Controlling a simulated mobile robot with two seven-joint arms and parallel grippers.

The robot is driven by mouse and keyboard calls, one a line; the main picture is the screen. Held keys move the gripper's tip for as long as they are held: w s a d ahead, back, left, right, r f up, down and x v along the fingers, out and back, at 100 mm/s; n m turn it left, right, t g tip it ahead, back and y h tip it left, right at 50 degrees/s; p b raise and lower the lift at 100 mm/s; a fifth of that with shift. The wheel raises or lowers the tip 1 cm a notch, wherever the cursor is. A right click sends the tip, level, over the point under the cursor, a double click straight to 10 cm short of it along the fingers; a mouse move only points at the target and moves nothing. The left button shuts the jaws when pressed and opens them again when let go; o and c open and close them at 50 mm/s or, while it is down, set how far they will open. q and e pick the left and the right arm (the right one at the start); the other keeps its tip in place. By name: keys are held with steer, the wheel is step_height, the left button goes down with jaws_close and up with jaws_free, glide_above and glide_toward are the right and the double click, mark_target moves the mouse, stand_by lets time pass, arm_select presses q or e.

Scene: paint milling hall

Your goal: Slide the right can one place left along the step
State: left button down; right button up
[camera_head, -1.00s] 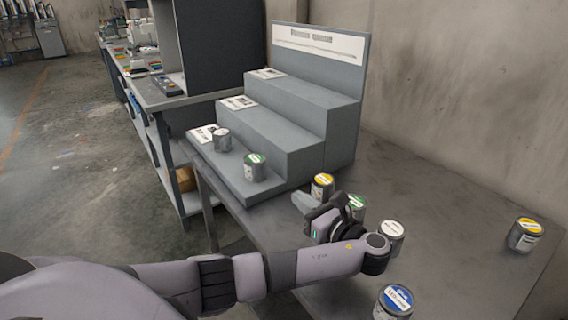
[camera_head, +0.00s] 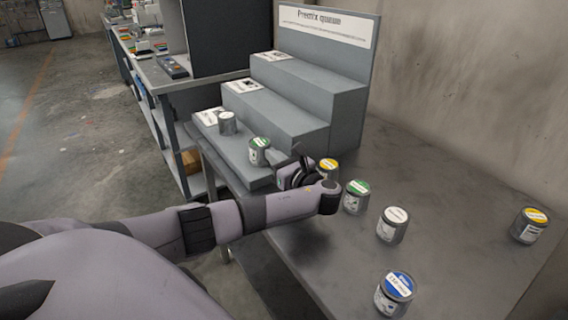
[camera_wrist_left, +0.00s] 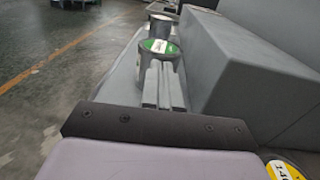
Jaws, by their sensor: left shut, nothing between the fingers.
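The right can on the lowest step is the green-lidded can (camera_head: 259,151); it stands upright. A white-lidded can (camera_head: 227,122) stands on the same step to its left, with a gap between them. My left gripper (camera_head: 281,159) is shut and empty, just right of the green-lidded can. In the left wrist view the shut fingers (camera_wrist_left: 163,88) point at the green-lidded can (camera_wrist_left: 157,52) and overlap its lower part, so I cannot tell whether they touch it. The white-lidded can (camera_wrist_left: 161,24) is beyond it. My right gripper is not in view.
The grey stepped stand (camera_head: 320,92) rises behind the cans. Loose cans stand on the table (camera_head: 450,215): a yellow-lidded one (camera_head: 328,168), a green-lidded one (camera_head: 356,196), a white-lidded one (camera_head: 392,225), a blue-lidded one (camera_head: 394,293) and another yellow-lidded one (camera_head: 528,226) at right.

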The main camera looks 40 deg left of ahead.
mark_target(252, 139)
arm_select(q)
steer(key=shift+a, duration=0.2)
steer(key=shift+w+a, duration=0.1)
steer(key=shift+a, duration=0.2)
steer(key=b+x, duration=0.1)
steer(key=x, duration=0.7)
steer(key=shift+w+a+f+b, duration=0.1)
steer(key=shift+a+b, duration=0.2)
steer(key=shift+a, duration=0.1)
steer(key=shift+w+a, duration=0.15)
steer(key=shift+a, duration=0.35)
